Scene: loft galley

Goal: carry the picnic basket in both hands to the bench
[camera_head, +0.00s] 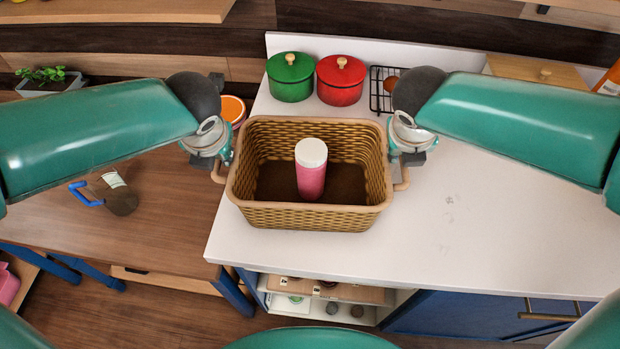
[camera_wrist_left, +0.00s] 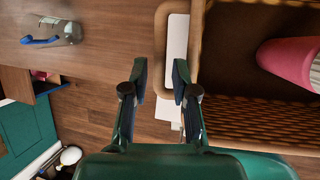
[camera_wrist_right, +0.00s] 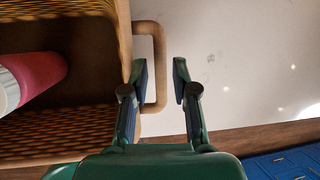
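The tan wicker picnic basket (camera_head: 308,217) stands upright at the left end of the white counter, with a looped handle on each short side. A pink bottle with a white lid (camera_head: 311,170) stands inside it. My left gripper (camera_head: 220,168) is at the left handle; in the left wrist view the open fingers (camera_wrist_left: 160,80) are on either side of the handle bar (camera_wrist_left: 160,55), with gaps. My right gripper (camera_head: 403,170) is at the right handle; in the right wrist view its open fingers (camera_wrist_right: 160,80) straddle that handle bar (camera_wrist_right: 160,62). Neither grips visibly.
A wooden-topped table (camera_head: 150,235) with blue legs is left of the counter (camera_head: 480,230), holding a jug with a blue handle (camera_head: 118,196). Green (camera_head: 290,78) and red (camera_head: 341,80) pots stand behind the basket. The counter right of the basket is clear.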

